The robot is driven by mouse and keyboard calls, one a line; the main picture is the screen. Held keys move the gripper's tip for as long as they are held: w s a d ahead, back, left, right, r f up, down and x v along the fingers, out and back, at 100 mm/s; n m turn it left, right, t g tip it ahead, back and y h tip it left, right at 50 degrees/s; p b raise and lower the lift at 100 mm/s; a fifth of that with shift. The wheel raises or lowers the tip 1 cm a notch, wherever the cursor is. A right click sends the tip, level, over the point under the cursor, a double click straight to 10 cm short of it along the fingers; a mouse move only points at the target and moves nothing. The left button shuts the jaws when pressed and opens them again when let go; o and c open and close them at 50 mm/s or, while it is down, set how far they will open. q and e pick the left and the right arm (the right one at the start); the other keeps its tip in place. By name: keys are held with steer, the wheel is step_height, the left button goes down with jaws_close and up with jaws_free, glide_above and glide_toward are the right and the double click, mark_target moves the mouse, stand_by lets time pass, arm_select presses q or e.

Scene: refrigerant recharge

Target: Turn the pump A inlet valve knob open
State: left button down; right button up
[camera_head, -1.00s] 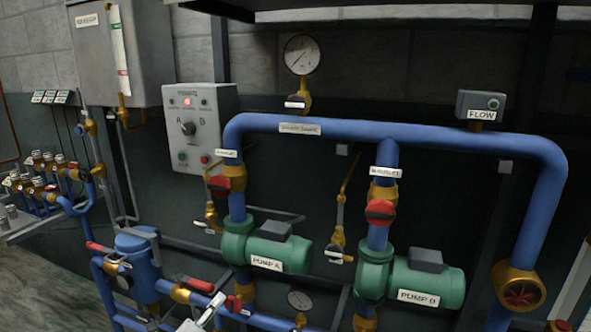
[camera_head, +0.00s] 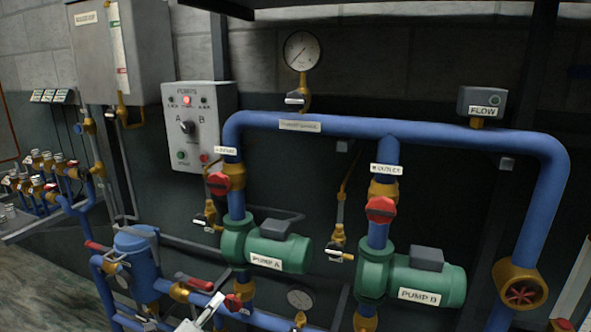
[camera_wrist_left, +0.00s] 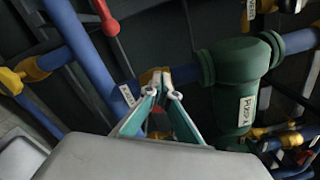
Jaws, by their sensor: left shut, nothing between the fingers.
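Pump A (camera_head: 270,248) is the green pump left of centre in the head view, with its label facing me. The red inlet valve knob (camera_head: 233,302) sits below it on a brass body (camera_head: 243,284). My left gripper (camera_head: 218,302) is at the bottom of the head view, just left of this knob. In the left wrist view, its fingers (camera_wrist_left: 160,92) are closed together at the tips, with nothing held. The brass valve (camera_wrist_left: 155,75) shows behind the tips, and some red (camera_wrist_left: 158,130) shows between the fingers. I cannot tell whether they touch the knob. My right gripper is not in view.
Blue pipes (camera_head: 330,127) frame the pumps. Pump B (camera_head: 425,280) stands to the right. A blue vessel (camera_head: 137,262) and a red-handled valve (camera_head: 195,284) are left of my gripper. A control box (camera_head: 190,125) with a selector hangs on the wall.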

arm_select(q)
steer(key=shift+s+d+f, duration=0.1)
steer(key=shift+s+f, duration=0.1)
steer(key=shift+f, duration=0.35)
steer(key=v, duration=0.2)
steer(key=p+v, duration=0.1)
steer(key=r+p+v, duration=0.1)
steer(key=v, duration=0.1)
steer(key=shift+s+a, duration=0.2)
steer(key=shift+a, duration=0.3)
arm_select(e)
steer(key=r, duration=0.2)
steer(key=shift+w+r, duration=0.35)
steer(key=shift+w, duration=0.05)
